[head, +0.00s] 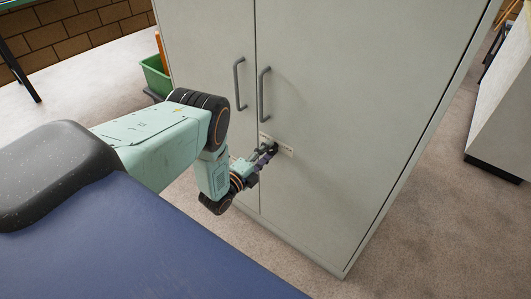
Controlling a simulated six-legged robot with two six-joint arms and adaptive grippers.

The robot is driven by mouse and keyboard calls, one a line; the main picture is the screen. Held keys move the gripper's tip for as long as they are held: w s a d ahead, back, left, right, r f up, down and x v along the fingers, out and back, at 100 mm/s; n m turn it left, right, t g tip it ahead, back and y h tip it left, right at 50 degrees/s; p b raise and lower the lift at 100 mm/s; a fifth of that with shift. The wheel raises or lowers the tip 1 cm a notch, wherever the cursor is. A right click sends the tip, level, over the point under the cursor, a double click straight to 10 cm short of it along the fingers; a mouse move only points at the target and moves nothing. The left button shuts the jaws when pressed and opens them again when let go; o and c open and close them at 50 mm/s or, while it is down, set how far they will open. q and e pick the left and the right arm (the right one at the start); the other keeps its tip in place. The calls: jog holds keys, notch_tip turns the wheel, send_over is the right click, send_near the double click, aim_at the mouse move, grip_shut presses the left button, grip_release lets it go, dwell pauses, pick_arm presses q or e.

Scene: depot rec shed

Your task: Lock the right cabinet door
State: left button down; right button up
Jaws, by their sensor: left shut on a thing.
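A tall pale grey-green cabinet stands in front of me in the head view. Its right door (335,120) and left door (205,62) are closed, with a narrow seam between them. Each door has a dark upright handle; the right door handle (262,95) is just right of the seam. My left gripper (268,150) is at the right door below that handle, beside a small pale label plate (286,150). The gripper is shut on a small dark thing at the door face, perhaps a key or lock knob; the fingers mostly hide it. My right gripper is out of view.
A green bin (155,76) stands left of the cabinet. A pale cabinet or counter (500,115) stands at the right. Speckled floor (415,225) is open between it and the cabinet. A brick wall (80,38) runs behind at the left.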

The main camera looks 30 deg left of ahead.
pick_arm(q)
jog(key=c, duration=0.8)
grip_release()
jog(key=shift+o, duration=0.2)
jog(key=s, duration=1.2)
jog(key=shift+a, duration=0.45)
